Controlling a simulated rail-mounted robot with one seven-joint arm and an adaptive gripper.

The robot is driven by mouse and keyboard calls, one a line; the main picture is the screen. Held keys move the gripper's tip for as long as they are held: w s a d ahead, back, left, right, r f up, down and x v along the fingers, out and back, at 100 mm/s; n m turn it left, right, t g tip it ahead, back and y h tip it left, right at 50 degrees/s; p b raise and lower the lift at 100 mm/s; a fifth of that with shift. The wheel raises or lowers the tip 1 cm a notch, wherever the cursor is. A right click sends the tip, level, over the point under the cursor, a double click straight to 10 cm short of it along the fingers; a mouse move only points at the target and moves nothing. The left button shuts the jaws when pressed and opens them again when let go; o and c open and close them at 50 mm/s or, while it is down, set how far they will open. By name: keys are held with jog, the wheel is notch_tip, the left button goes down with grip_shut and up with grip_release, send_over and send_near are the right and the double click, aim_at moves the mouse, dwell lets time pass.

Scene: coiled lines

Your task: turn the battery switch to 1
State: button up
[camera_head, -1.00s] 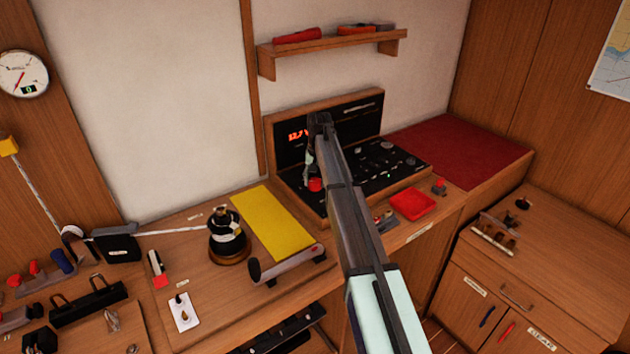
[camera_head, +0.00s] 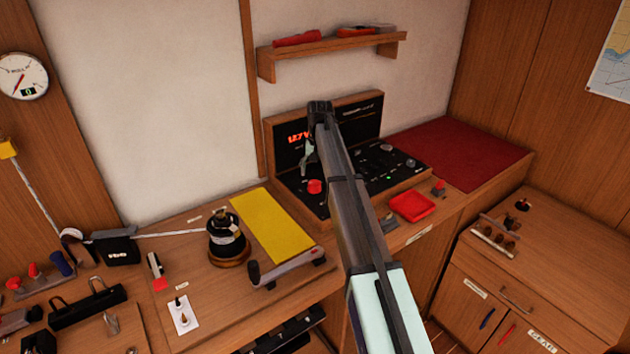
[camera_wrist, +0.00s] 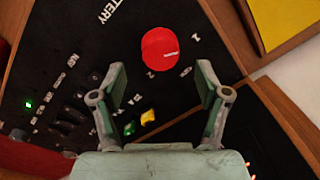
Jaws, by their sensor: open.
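The battery switch is a round red knob (camera_head: 315,186) on the black sloping panel (camera_head: 372,172). In the wrist view the red knob (camera_wrist: 160,48) lies beyond and between my fingertips, with clear space around it. A short white mark shows on its face, and small white numerals stand on the panel around it; I cannot read all of them surely. My gripper (camera_wrist: 157,82) is open and empty, its two fingers spread wide. In the head view my gripper (camera_head: 309,154) is above the knob, partly hidden by my arm.
A lit red display (camera_head: 299,137) stands on the panel's upright back. In the wrist view, yellow (camera_wrist: 147,117) and green pieces show low between my fingers. A red tray (camera_head: 411,206) sits right of my arm, and a yellow mat (camera_head: 270,225) lies left of the panel.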

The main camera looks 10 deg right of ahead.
aim_at(317, 184)
notch_tip(317, 184, up, 7)
jog(key=shift+d, duration=0.2)
jog(key=shift+s, duration=0.1)
